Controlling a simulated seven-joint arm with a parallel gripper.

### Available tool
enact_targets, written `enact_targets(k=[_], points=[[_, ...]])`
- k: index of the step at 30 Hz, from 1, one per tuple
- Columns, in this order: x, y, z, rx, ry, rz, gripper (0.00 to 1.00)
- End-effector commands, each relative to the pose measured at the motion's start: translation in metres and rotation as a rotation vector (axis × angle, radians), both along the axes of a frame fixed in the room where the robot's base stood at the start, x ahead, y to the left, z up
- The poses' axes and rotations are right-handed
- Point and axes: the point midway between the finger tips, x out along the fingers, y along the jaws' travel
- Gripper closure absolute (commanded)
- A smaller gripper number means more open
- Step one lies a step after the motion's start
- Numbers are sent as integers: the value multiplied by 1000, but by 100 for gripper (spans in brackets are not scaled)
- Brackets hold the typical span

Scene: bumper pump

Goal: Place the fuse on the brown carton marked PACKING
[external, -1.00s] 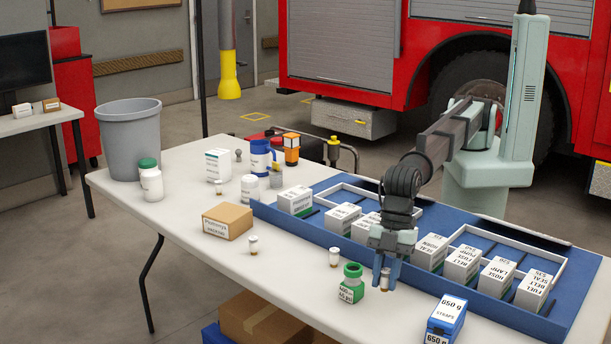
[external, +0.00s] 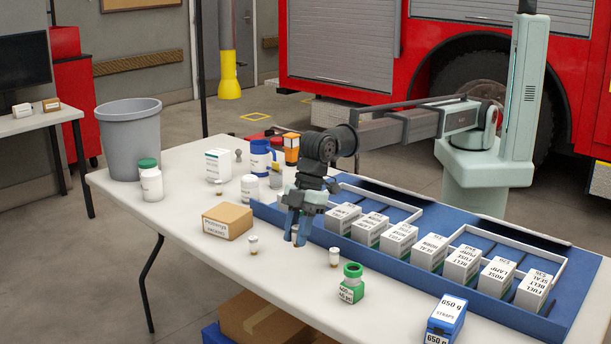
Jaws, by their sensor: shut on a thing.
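The brown carton (external: 234,219) with a white label lies on the white table, left of my gripper. Its label print is too small to read surely. My gripper (external: 297,236) points down and is shut on the fuse (external: 295,233), a small white-and-brown cylinder that shows between the fingers and is mostly hidden. The gripper is to the right of the carton, apart from it, above the table near the blue tray's edge.
Similar small cylinders stand nearby, one (external: 253,245) between the carton and gripper, another (external: 334,257) to the right. A green-capped jar (external: 352,284) stands at the front. The blue tray (external: 521,317) holds several white boxes. A blue-and-white box (external: 446,318) stands at the front right.

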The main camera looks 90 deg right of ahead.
Motion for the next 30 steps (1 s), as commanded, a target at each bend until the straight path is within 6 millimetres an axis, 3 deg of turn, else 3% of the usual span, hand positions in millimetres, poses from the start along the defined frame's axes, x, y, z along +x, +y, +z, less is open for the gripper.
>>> enact_targets(k=[1,6,18,24,30], points=[[19,-18,3,1,0,-27,100],[69,-73,10,1,0,-106,100],[168,-214,32,0,0,-286,100],[197,-270,40,0,0,-343,100],[210,-303,48,0,1,-358,100]])
